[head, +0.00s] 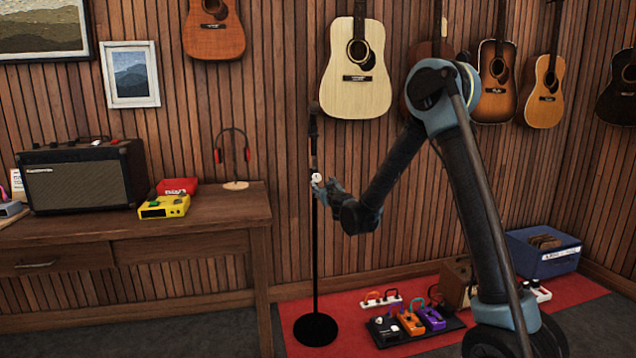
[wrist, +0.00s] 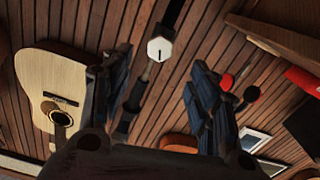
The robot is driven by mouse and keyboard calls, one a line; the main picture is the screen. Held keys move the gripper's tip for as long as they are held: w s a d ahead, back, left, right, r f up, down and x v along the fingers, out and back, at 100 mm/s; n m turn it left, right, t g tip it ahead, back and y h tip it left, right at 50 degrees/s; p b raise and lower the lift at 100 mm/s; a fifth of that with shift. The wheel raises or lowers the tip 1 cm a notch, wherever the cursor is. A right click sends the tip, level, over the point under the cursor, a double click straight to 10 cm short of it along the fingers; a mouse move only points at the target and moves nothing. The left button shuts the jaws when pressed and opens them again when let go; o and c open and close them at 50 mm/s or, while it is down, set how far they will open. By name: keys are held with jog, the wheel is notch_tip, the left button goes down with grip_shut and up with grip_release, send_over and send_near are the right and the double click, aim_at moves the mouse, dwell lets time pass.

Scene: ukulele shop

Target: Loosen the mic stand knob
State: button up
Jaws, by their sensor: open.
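The mic stand (head: 315,250) is a thin black upright pole on a round black base, standing on the red mat. Its white knob (head: 317,179) sits partway up the pole. In the wrist view the knob (wrist: 159,49) is a pale hexagon with a small dark mark, and the pole (wrist: 172,15) runs slanted behind it. My gripper (head: 326,189) is at knob height, close to it in the head view. In the wrist view my gripper (wrist: 160,66) is open, with the knob between the finger lines near the tips. I cannot tell whether either finger touches it.
A wooden desk (head: 225,207) stands left of the stand, with an amp (head: 85,175), a yellow pedal (head: 164,207) and headphones (head: 233,160). Guitars hang on the slatted wall, including a pale one (head: 356,70). A pedalboard (head: 410,325) lies on the floor right of the base.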

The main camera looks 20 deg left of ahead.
aim_at(317, 178)
jog(key=x, duration=1.1)
jog(key=shift+w, duration=0.15)
jog(key=c, duration=1.1)
